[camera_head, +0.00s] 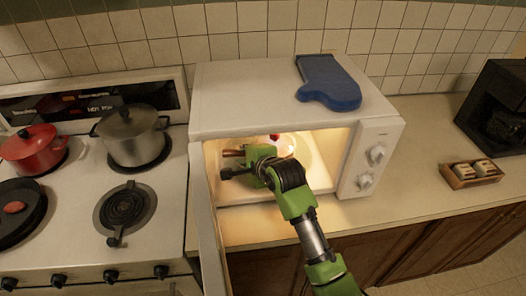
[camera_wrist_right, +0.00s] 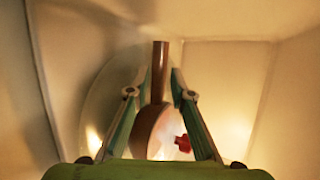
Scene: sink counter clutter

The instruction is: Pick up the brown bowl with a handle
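The brown bowl with a handle (camera_wrist_right: 147,125) is inside the open, lit microwave. In the right wrist view its straight handle (camera_wrist_right: 160,72) points up the picture, between the fingers of my right gripper (camera_wrist_right: 160,88). The fingers stand apart, with a narrow gap on each side of the handle, so the gripper looks open. In the head view my right gripper (camera_head: 243,166) reaches into the microwave. A brown piece of the handle (camera_head: 232,153) shows beside it, and the rest of the bowl is mostly hidden. My left gripper is not in view.
The microwave (camera_head: 235,98) has side walls close around my arm, and its door (camera_head: 207,230) hangs open at left. A small red thing (camera_wrist_right: 183,143) is near the bowl. A blue mitt (camera_head: 330,83) lies on top. The stove with pots stands left.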

